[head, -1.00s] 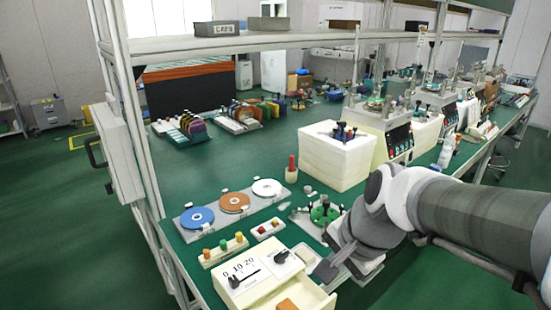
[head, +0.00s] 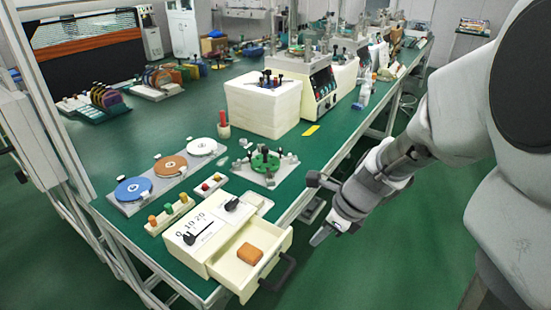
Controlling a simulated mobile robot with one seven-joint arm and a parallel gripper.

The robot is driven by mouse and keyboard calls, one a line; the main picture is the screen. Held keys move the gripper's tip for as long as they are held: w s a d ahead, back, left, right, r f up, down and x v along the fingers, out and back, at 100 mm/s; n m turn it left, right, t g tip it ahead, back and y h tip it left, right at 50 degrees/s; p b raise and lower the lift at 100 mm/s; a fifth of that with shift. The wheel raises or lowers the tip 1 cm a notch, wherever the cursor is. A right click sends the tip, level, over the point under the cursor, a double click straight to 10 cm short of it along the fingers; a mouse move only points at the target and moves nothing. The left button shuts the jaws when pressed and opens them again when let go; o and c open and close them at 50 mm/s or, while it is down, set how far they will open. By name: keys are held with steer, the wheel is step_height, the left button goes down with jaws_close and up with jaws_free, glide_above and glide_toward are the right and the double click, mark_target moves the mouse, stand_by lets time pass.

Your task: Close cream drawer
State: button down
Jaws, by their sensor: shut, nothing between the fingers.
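The cream drawer (head: 234,268) is pulled out toward the lower right from a cream box (head: 196,236) on the green bench's front edge. An orange-brown block (head: 250,254) lies inside the drawer. A dark bar handle (head: 279,273) is on the drawer's front. My gripper (head: 315,242) is shut and empty. In the picture it is to the right of the handle, apart from it, beyond the bench edge.
A plate with a green disc (head: 264,160) and small knobs sits behind the box. A holder with colored discs (head: 170,167) is to the left. A white block stack (head: 262,104) stands farther back.

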mark_target(282, 253)
steer(key=b+x, duration=0.1)
steer(key=x, duration=0.2)
steer(key=w+a+b+x, duration=0.1)
steer(key=b+x, duration=0.1)
steer(key=x, duration=0.2)
steer(key=r+b+x, duration=0.1)
steer(key=b+x, duration=0.1)
steer(key=x, duration=0.2)
steer(key=shift+w+a+f, duration=0.3)
steer(key=shift+a, duration=0.05)
steer(key=shift+w+a, duration=0.3)
steer(key=shift+a, duration=0.1)
steer(key=shift+w+a+r, duration=0.1)
steer(key=shift+a, duration=0.05)
steer(key=w+a+p, duration=0.4)
steer(key=a, duration=0.1)
steer(key=w+a+p, duration=0.2)
steer(key=p, duration=0.1)
steer(key=shift+a+r, duration=0.15)
steer(key=shift+a, duration=0.1)
steer(key=shift+w+a+f, duration=0.2)
steer(key=shift+w+a, duration=0.2)
steer(key=shift+a, duration=0.1)
